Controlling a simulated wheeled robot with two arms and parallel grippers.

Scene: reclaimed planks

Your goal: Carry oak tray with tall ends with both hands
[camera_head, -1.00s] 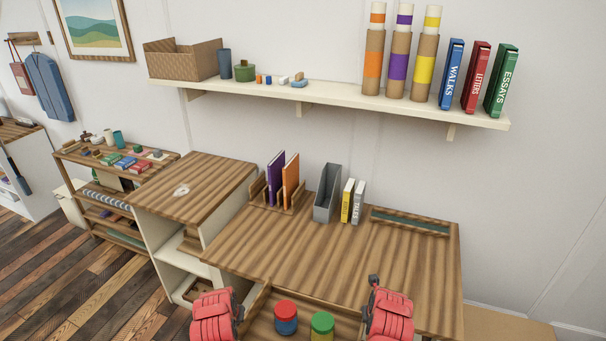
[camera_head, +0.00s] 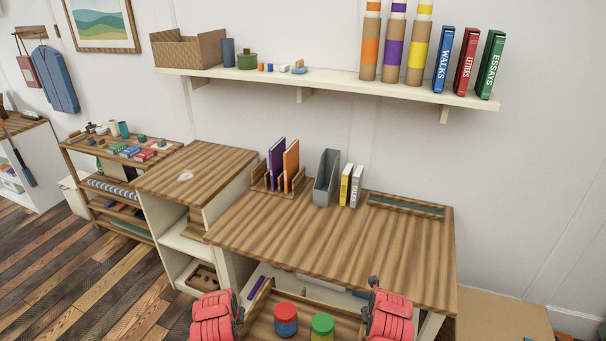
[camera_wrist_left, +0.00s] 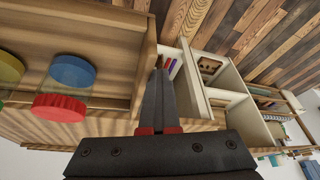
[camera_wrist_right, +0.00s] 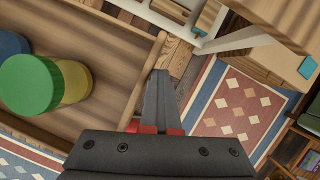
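The oak tray (camera_head: 335,307) is at the bottom of the head view, in front of the desk, its near part cut off. In it stand a red-and-blue jar (camera_head: 286,318) and a green-and-yellow jar (camera_head: 322,326). My left gripper (camera_head: 240,310) is at the tray's left end and my right gripper (camera_head: 369,308) at its right end. In the left wrist view the fingers (camera_wrist_left: 160,80) are close together at the tall end wall (camera_wrist_left: 143,60). In the right wrist view the fingers (camera_wrist_right: 161,85) are likewise at the other end wall (camera_wrist_right: 148,75). Floor and rug show beyond the tray.
The wooden desk (camera_head: 330,245) is just ahead, its front clear, with organizers and books at the back. A wall shelf (camera_head: 330,83) hangs above. Open plank floor (camera_head: 90,275) lies at left; a patterned rug (camera_wrist_right: 235,110) is below.

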